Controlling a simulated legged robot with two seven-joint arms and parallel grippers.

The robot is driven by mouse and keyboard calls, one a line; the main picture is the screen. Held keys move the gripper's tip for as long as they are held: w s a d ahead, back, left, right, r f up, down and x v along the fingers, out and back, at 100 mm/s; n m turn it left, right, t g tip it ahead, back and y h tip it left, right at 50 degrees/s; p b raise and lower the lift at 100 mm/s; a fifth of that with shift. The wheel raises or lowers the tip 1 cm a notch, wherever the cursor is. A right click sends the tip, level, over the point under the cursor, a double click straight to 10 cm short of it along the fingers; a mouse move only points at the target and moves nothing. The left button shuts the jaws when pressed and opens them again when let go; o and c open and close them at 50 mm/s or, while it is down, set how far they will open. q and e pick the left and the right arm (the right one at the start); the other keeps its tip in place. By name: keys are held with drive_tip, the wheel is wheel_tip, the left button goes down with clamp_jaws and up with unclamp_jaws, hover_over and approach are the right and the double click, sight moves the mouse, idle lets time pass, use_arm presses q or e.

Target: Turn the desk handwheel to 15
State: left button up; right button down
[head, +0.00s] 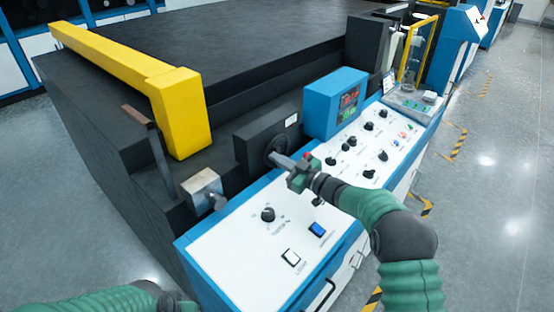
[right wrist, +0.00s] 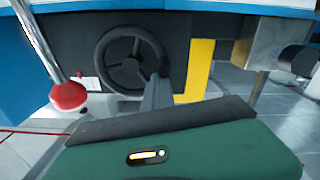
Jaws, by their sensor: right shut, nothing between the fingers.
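The handwheel (head: 277,150) is a small black spoked wheel on the dark housing beside the white control desk. In the right wrist view the black handwheel (right wrist: 109,52) shows its rim, hub and spokes. My right gripper (head: 279,159) is shut, with its grey fingers pointing at the wheel. In the right wrist view the shut fingers (right wrist: 155,92) overlap the rim's lower right; I cannot tell whether they touch it. No readable number shows at the wheel. My left gripper is out of view; only part of my left arm shows at the bottom left.
The white desk panel (head: 240,245) carries black knobs and buttons below the wheel. A blue display box (head: 336,103) stands right of it. A metal block (head: 202,188) and a yellow beam (head: 180,110) are to the left. A red ball knob (right wrist: 68,95) on a rod is near the gripper.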

drive_tip(key=shift+a, duration=0.15)
idle(0.4)
drive_tip(key=c, duration=2.2)
unclamp_jaws()
drive_tip(key=c, duration=1.4)
unclamp_jaws()
drive_tip(key=shift+s, duration=0.1)
drive_tip(key=b+v, duration=0.1)
drive_tip(key=v, duration=1.6)
drive_tip(key=shift+r, duration=0.1)
